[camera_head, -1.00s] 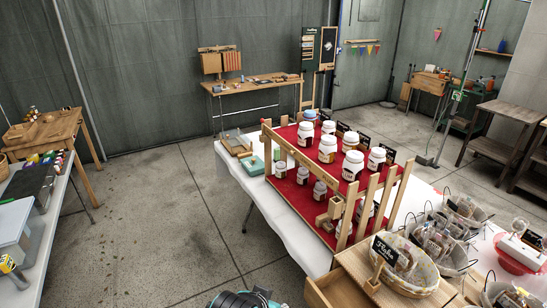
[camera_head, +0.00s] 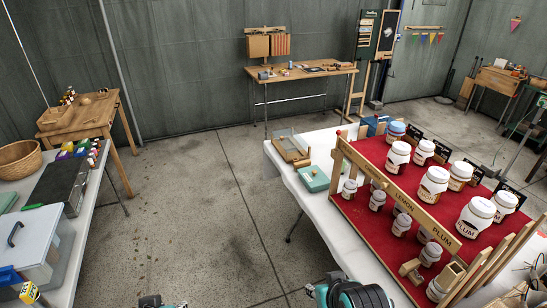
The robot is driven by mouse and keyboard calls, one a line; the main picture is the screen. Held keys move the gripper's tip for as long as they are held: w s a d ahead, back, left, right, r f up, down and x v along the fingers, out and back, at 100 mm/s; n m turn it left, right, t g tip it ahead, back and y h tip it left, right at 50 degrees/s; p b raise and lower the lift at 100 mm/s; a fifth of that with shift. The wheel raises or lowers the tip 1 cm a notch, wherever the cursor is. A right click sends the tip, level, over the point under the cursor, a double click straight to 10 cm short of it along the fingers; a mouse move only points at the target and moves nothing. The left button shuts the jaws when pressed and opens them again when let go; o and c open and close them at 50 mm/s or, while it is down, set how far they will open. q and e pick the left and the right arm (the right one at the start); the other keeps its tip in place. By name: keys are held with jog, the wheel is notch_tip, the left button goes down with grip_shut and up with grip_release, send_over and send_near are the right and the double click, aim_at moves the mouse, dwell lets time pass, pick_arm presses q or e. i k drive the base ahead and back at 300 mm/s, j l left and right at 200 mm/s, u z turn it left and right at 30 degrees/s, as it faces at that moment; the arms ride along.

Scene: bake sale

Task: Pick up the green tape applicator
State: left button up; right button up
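I cannot make out a green tape applicator for certain. A small green item (camera_head: 32,207) lies on the left table by the dark flat case; it is too small to identify. A teal box (camera_head: 314,179) sits on the white table, left of the jar display. Teal and black parts of my own arms show at the bottom edge, but no gripper fingers are visible.
The left table (camera_head: 84,213) holds a grey lidded box (camera_head: 32,250), a dark case (camera_head: 62,187) and a basket (camera_head: 18,160). The jar display (camera_head: 436,215) stands on the white table at right. Open concrete floor (camera_head: 190,220) lies between them. A wooden workbench (camera_head: 300,74) stands at the back wall.

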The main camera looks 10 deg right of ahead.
aim_at(344, 166)
jog(key=i+j+u, duration=0.25)
jog(key=i, duration=0.15)
jog(key=i+u, duration=0.2)
jog(key=i, duration=0.2)
jog(key=i+z, duration=0.7)
jog(key=i+j+z, duration=0.15)
jog(key=i+z, duration=0.4)
jog(key=z, duration=0.3)
jog(key=i+z, duration=0.25)
jog(key=z, duration=0.25)
jog(key=i+z, duration=0.2)
jog(key=z, duration=0.25)
jog(key=i+j+z, duration=0.15)
jog(key=z, duration=0.35)
jog(key=i+j+z, duration=0.15)
jog(key=j+z, duration=0.15)
jog(key=z, duration=0.2)
